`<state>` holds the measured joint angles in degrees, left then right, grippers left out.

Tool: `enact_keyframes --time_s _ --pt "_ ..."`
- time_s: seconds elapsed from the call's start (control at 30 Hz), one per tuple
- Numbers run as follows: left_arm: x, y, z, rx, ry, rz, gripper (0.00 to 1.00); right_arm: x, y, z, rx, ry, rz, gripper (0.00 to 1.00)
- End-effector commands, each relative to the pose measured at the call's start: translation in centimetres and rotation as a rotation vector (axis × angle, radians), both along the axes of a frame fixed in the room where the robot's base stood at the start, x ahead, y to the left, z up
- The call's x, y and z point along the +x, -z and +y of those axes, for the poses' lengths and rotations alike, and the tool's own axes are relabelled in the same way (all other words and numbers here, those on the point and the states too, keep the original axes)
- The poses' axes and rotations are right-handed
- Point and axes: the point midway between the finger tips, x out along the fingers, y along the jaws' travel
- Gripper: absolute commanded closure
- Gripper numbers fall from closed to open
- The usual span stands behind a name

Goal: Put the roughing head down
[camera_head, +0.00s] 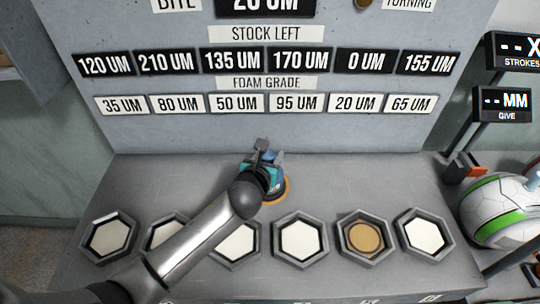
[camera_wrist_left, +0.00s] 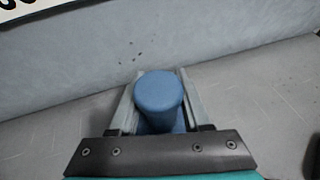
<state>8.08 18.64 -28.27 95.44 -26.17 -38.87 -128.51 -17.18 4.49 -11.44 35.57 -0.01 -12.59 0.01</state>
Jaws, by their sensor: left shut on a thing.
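The roughing head has a blue round handle (camera_wrist_left: 160,92) and an orange disc at its bottom (camera_head: 284,190). My left gripper (camera_head: 262,155) is shut on the blue handle, with one finger on each side of it in the left wrist view. The head is over the grey bench top (camera_head: 190,185), behind the row of hexagonal trays. My arm and gripper hide much of it. I cannot tell whether the disc touches the bench. My right gripper is not in view.
Several hexagonal trays line the bench front; most hold white pads, and one (camera_head: 345,225) holds a tan disc (camera_head: 363,238). My left arm crosses some trays. A grey panel (camera_head: 270,135) with number labels stands behind. A white-and-green ball (camera_head: 495,212) sits at right.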

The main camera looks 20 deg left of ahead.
Motion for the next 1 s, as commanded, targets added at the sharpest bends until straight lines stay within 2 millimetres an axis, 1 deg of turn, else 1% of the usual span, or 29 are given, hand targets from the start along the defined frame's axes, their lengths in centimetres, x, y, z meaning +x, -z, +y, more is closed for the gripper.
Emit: enact_keyframes --time_s 0.03,0.13,0.17,0.4,0.63,0.73,0.87,1.0 --pt "0.2 -0.3 0.0 -0.001 0.002 -0.009 1.00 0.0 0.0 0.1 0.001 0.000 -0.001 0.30" --pt "0.2 -0.1 0.0 0.001 0.001 -0.009 1.00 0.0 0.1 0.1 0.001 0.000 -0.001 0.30" --pt "0.0 0.3 0.0 0.001 -0.001 0.000 0.49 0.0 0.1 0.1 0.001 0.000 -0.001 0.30" --pt "0.0 0.3 0.0 0.000 -0.001 0.000 0.22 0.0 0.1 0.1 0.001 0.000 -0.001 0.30" --pt "0.0 0.2 0.0 0.000 -0.001 0.000 0.22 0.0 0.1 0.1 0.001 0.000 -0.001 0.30" --pt "-0.1 -0.1 0.0 0.000 0.000 0.001 0.22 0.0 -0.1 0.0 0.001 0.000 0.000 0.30" --pt "-1.3 -0.5 0.0 0.002 0.000 0.003 0.22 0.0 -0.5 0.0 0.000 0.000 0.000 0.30" --pt "-3.4 -1.5 0.0 0.001 0.002 0.003 0.22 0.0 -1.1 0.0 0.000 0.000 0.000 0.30"
